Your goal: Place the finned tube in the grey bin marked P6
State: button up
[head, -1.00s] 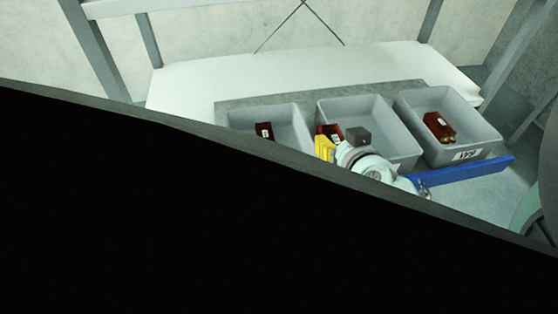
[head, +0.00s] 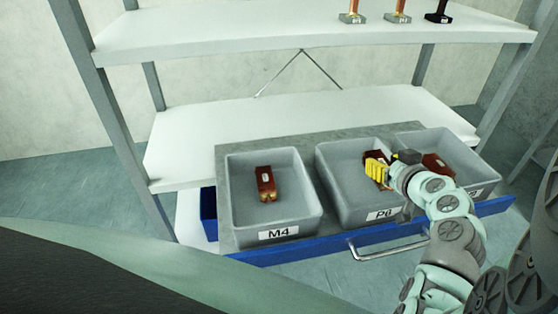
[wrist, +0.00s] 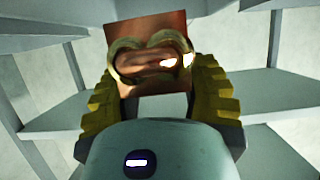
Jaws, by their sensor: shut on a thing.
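My gripper (head: 379,171) has yellow ridged fingers and is over the middle grey bin (head: 340,205), whose front label reads P6. The fingers are shut on the finned tube, a copper-brown block with rounded brass-coloured bends at its end. It fills the space between the fingers in the wrist view (wrist: 150,60). In the head view it is mostly hidden by the fingers, with only reddish-brown bits showing beside them. I cannot tell how high it is above the bin floor.
The left grey bin (head: 240,219), marked M4, holds a brown finned part (head: 265,184). The right bin (head: 462,151) holds another (head: 438,167); my arm partly covers it. The bins stand in a blue-fronted drawer (head: 300,247) with a metal handle (head: 390,250). Above is a shelf (head: 300,35) with small parts.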

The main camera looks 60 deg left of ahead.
notch_tip(320, 180, down, 3)
jog(key=shift+s+f, duration=0.1)
jog(key=shift+f, duration=0.05)
jog(key=shift+a, duration=0.1)
jog(key=shift+f+b, duration=0.3)
jog(key=shift+b, duration=0.2)
jog(key=o, duration=1.2)
jog(key=shift+o, duration=0.2)
jog(key=shift+r, duration=0.15)
